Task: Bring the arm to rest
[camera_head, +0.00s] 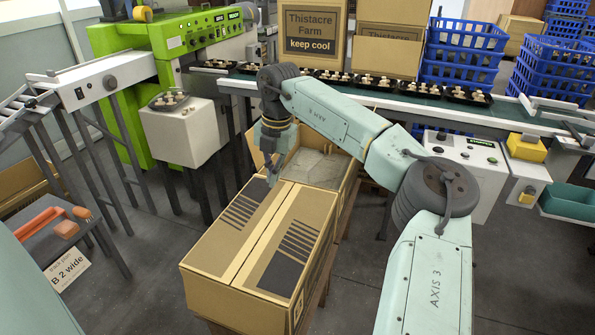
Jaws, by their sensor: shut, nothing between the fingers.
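My arm reaches in from the lower right, bends at the elbow and points down at the wrist. My gripper (270,182) is at the end of it, shut and empty, just over the far left edge of a closed brown carton (238,262). I cannot tell whether it touches the carton. Behind this carton stands an open carton (350,178) with something grey inside, partly hidden by my arm.
A conveyor (500,112) carrying several dark trays of mushrooms crosses behind my arm. A green machine (130,50) stands at the left, blue crates (460,45) at the right. Labelled cartons (315,45) rise at the back. A grey side table (45,240) holds orange items.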

